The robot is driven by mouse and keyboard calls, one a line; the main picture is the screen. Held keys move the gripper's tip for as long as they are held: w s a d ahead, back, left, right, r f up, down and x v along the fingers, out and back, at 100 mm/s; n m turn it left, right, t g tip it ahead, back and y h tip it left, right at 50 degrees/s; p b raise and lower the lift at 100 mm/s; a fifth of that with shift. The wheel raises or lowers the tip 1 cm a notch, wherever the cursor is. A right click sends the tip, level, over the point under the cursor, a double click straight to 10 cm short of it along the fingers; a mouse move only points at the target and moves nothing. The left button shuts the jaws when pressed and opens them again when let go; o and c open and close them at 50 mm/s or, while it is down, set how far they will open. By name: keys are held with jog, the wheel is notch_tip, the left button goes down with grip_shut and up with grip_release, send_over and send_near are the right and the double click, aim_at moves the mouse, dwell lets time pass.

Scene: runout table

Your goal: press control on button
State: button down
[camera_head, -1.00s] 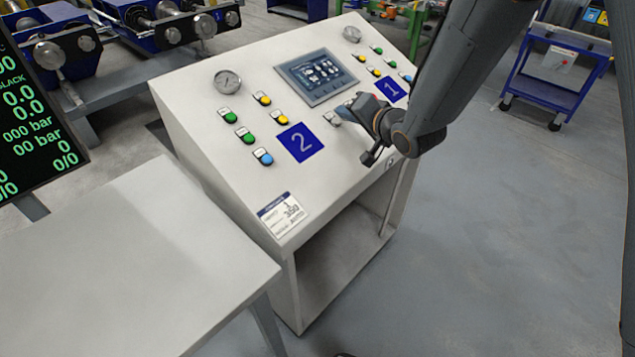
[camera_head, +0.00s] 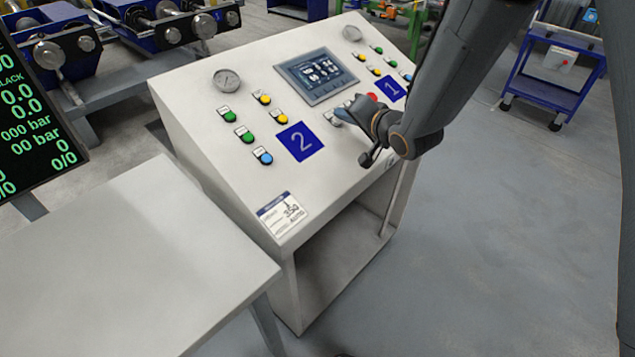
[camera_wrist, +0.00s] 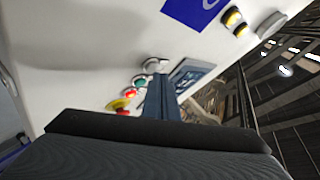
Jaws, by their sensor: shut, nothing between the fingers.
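The white sloped control console (camera_head: 225,185) stands in the middle of the head view. In the wrist view, a row of controls near my fingers holds a grey knob (camera_wrist: 155,66), a green button (camera_wrist: 140,79), a red button (camera_wrist: 130,93) and a red-and-yellow stop button (camera_wrist: 118,105). No label there is legible, so I cannot tell which is control on. My gripper (camera_head: 358,108) is shut and empty over the console's lower right part. Its fingers (camera_wrist: 161,100) show beside the green and red buttons in the wrist view. I cannot tell whether they touch anything.
The console also carries a touchscreen (camera_head: 316,76), blue signs 2 (camera_head: 300,141) and 1 (camera_head: 390,89), pressure gauges (camera_head: 227,80) and coloured buttons. A grey table (camera_head: 130,265) stands front left, beside a dark readout display (camera_head: 38,120). Floor is open to the right, with a blue cart (camera_head: 545,85) beyond.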

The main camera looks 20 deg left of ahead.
jog(key=shift+a+f, duration=0.15)
jog(key=shift+f, duration=0.2)
dwell(0.4)
jog(key=shift+s+d+r+p, duration=0.1)
jog(key=shift+d+r+p, duration=0.25)
jog(key=shift+r+p, duration=0.35)
jog(key=shift+r, duration=0.25)
jog(key=r+p, duration=0.1)
jog(key=d+r+p, duration=0.1)
jog(key=r, duration=0.1)
jog(key=s+d+r+p, duration=0.1)
jog(key=r+p, duration=0.1)
jog(key=shift+d+r, duration=0.1)
jog(key=shift+d, duration=0.1)
dwell(1.0)
